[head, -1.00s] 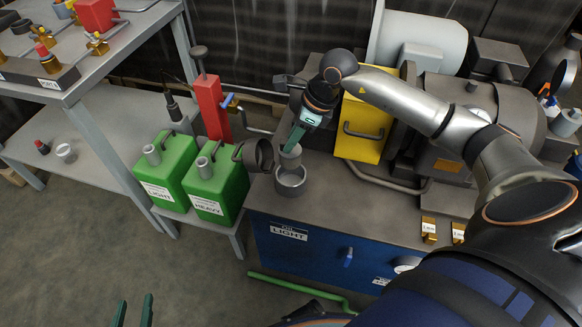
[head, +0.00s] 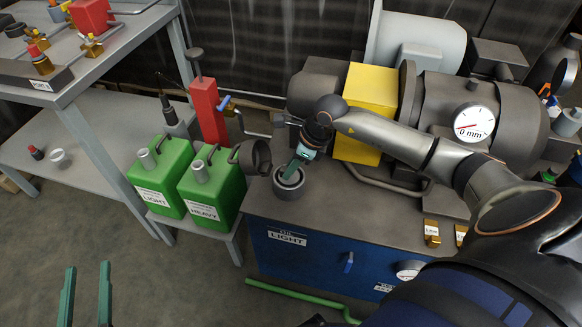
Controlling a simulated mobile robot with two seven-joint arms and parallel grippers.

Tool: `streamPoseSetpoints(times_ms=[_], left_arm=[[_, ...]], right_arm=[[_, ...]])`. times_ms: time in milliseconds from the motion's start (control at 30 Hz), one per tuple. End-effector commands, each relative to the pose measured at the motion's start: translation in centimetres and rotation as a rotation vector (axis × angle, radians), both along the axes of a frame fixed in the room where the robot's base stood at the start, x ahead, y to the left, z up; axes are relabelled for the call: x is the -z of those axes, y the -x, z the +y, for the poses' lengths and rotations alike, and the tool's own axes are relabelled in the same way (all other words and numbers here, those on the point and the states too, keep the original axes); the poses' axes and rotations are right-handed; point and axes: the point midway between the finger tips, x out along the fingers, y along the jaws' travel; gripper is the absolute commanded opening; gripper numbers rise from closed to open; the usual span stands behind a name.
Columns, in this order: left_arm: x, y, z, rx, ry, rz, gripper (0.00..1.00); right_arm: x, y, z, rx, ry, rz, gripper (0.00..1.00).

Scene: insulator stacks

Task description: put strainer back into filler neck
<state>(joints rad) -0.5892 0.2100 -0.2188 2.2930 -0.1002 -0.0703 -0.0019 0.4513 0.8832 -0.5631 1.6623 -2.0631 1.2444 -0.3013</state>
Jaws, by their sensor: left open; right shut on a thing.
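The filler neck (head: 288,191) is a round grey collar on top of the blue tank (head: 310,258). My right gripper (head: 290,174) is shut on the strainer (head: 293,181) and points down into the neck's opening. The strainer is now down inside the neck, with only a little of its top showing; the fingers and the neck's wall hide the rest. I cannot tell whether it is fully seated. My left gripper (head: 87,268) is open and empty, low at the left over the floor.
A dark open cap (head: 256,157) stands just left of the neck. Two green cans (head: 214,185) marked LIGHT and HEAVY stand on a low bench to the left. A yellow box (head: 367,95) and pipe lie behind my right arm.

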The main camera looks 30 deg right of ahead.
Motion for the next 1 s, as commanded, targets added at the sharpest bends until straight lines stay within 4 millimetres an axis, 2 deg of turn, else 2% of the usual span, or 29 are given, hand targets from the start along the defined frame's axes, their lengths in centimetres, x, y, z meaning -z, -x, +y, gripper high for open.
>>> streamPoseSetpoints(times_ms=[467, 500, 700, 767, 1000], left_arm=[[-0.66, -0.02, -0.04, 0.003, 0.001, -0.03, 0.5], [-0.8, -0.01, -0.03, 0.003, 0.002, -0.034, 0.5], [-0.82, -0.03, -0.03, 0.003, 0.001, -0.034, 0.5], [-0.81, -0.03, -0.03, 0.003, 0.001, -0.034, 0.5], [-0.82, -0.03, -0.02, 0.002, 0.0, -0.032, 0.5]], right_arm=[[0.12, -0.03, 0.0, 0.0, -0.001, -0.001, 0.0], [0.13, -0.01, 0.01, 0.0, 0.0, 0.0, 0.3], [0.12, 0.0, 0.0, 0.0, 0.0, 0.0, 0.52], [0.12, 0.0, 0.0, 0.0, 0.0, 0.0, 0.57], [0.07, -0.01, 0.01, 0.0, 0.0, 0.0, 0.57]])
